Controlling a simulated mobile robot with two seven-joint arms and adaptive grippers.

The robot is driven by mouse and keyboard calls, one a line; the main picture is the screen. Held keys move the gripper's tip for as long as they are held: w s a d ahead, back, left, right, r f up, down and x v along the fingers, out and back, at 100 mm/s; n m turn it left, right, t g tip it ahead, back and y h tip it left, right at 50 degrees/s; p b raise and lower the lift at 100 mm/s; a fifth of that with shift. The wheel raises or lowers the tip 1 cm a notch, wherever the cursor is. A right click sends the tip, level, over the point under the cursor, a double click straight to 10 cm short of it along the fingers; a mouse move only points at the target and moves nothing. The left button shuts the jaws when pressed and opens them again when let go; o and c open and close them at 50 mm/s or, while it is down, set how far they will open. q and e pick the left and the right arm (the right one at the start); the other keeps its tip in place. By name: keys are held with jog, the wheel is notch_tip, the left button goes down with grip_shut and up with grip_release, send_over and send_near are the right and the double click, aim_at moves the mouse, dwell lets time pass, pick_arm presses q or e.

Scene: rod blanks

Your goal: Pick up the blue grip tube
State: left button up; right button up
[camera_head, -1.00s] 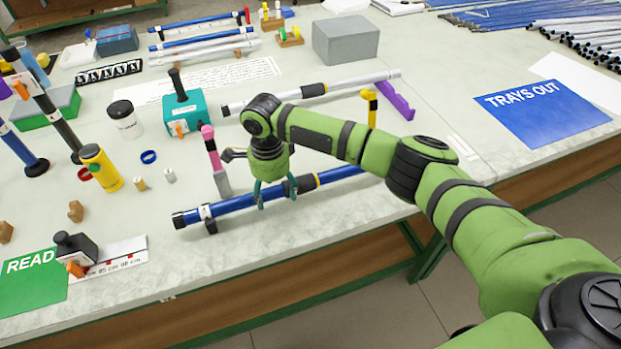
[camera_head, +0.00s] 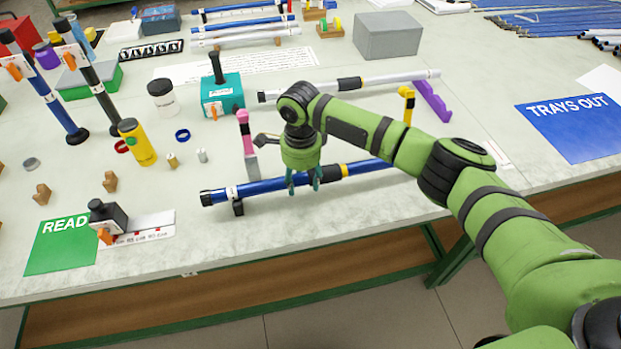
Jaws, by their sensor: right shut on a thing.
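The blue grip tube (camera_head: 262,187) lies near the front edge of the table, raised on low supports. It has a black cap at its left end, a white band near that end, and a black section with a yellow ring right of the gripper. My right gripper (camera_head: 303,187) comes down from above and is shut on the tube near its middle, left of the yellow ring. Its teal fingers sit on either side of the tube. My right forearm hides the tube's right end. My left gripper is not in view.
A silver tube (camera_head: 392,80) with a black grip lies behind. A pink-topped post (camera_head: 245,133) and a teal block (camera_head: 222,95) stand to the left. A purple stand (camera_head: 433,102) and a grey box (camera_head: 388,36) are farther back.

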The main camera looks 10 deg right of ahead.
jog(key=r, duration=0.2)
jog(key=d+r, duration=0.1)
jog(key=r, duration=0.1)
jog(key=shift+s, duration=0.25)
jog(key=shift+c, duration=1.4)
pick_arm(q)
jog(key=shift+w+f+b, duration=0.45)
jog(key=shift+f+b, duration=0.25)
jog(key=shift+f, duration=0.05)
pick_arm(e)
jog(key=s+d+r, duration=0.6)
jog(key=s+d, duration=0.1)
jog(key=d, duration=0.1)
jog(key=shift+r, duration=0.2)
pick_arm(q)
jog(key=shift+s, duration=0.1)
pick_arm(e)
jog(key=shift+a, duration=0.15)
